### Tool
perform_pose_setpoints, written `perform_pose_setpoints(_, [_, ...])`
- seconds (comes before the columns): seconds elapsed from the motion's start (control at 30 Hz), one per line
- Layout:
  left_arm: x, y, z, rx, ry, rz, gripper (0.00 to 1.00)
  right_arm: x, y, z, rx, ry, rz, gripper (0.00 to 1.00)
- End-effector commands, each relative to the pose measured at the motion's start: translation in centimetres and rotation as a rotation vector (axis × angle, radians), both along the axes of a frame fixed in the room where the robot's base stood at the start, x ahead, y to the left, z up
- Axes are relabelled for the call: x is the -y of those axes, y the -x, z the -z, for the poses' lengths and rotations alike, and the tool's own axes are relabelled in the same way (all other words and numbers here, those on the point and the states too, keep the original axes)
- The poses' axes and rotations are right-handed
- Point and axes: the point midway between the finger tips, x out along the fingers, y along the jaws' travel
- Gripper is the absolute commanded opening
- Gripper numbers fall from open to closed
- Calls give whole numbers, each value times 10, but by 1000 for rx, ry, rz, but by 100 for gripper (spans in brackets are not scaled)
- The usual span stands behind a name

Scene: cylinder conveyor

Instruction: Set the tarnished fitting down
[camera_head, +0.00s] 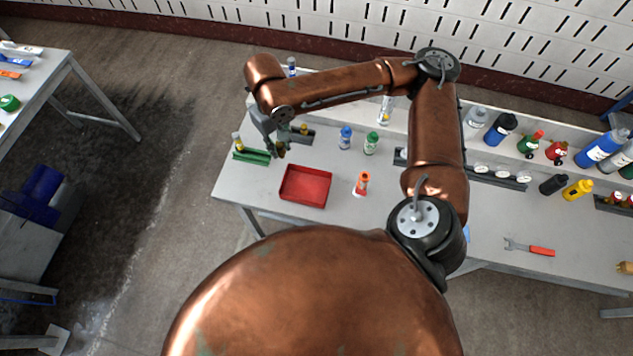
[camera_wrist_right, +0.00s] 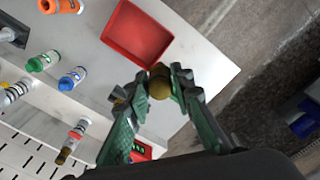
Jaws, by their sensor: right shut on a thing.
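The tarnished fitting (camera_wrist_right: 159,83), a dull brass-brown rounded piece, sits between the fingertips of my right gripper (camera_wrist_right: 158,87) in the right wrist view. The fingers are shut on it, and its lower part is partly hidden by them. In the head view my right gripper (camera_head: 274,139) is over the left end of the table, with the fitting (camera_head: 281,150) small and dark at its tips. It is just right of a green holder (camera_head: 252,156) and up-left of the red tray (camera_head: 305,186). I cannot tell whether the fitting touches the table. My left gripper is not in view.
The empty red tray also shows in the wrist view (camera_wrist_right: 137,34). Another brassy piece (camera_head: 304,129) is by a grey rack. The table's left edge is close.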

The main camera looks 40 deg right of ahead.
Motion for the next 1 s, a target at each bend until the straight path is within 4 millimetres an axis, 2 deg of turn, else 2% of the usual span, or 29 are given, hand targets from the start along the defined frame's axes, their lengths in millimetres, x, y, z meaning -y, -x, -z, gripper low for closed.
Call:
perform_pose_setpoints(0.13, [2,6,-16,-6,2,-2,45,8,22,33,-15,9,-86,0])
perform_pose_setpoints(0.3, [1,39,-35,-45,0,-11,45,20,61,77,-19,15,-218,0])
perform_pose_setpoints(0.4, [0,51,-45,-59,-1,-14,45,24,88,96,-18,11,-293,0])
perform_pose_setpoints(0.5, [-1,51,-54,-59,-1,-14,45,27,114,111,-15,5,-355,0])
perform_pose_setpoints(0.6, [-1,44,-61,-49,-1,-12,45,29,134,119,-11,-1,-403,0])
perform_pose_setpoints(0.8, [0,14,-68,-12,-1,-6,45,30,155,127,-2,-6,-454,0])
perform_pose_setpoints(0.87, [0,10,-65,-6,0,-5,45,30,155,130,0,-5,-459,0])
perform_pose_setpoints(1.0, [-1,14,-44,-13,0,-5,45,33,144,140,3,-3,-462,0])
